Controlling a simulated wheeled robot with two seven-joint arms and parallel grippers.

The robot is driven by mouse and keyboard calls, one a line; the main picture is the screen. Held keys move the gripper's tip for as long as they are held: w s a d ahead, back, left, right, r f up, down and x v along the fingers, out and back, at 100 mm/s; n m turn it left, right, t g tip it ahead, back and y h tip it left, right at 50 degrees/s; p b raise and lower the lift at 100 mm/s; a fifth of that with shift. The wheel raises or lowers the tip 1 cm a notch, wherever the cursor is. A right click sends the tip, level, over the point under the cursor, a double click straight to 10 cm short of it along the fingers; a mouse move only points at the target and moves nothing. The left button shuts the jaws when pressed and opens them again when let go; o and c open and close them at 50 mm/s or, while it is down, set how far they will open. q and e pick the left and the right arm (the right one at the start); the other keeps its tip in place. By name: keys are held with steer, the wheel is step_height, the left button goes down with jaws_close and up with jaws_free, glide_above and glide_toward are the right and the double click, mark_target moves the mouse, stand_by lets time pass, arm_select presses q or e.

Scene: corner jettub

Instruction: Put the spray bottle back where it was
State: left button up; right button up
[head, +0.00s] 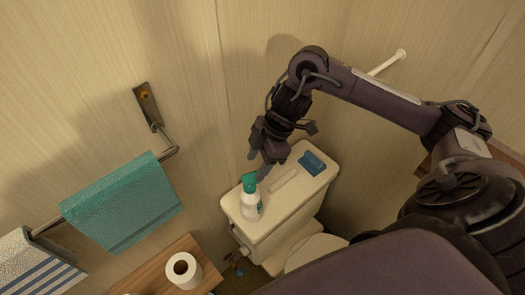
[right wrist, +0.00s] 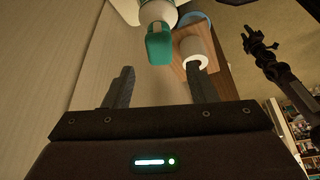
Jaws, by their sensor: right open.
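The spray bottle (head: 251,204), white with a green spray head, stands upright on the left end of the cream toilet tank lid (head: 292,204). My right gripper (head: 258,160) is just above and behind the bottle, apart from it as far as I can tell. In the right wrist view, the two fingers of my right gripper (right wrist: 162,78) are spread with nothing between them. The bottle's green head (right wrist: 160,45) lies just beyond the fingertips. My left gripper (right wrist: 262,45) appears as a dark shape at the right of that view; its jaws are unclear.
A blue item (head: 312,162) lies on the lid's right end. A toilet roll (head: 184,271) stands on a wooden surface (head: 207,272) at lower left. A teal towel (head: 122,203) hangs from a wall rail. The wall is close behind the tank.

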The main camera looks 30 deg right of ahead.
steer(key=v, duration=0.3)
steer(key=shift+d+r, duration=0.1)
steer(key=shift+r, duration=0.25)
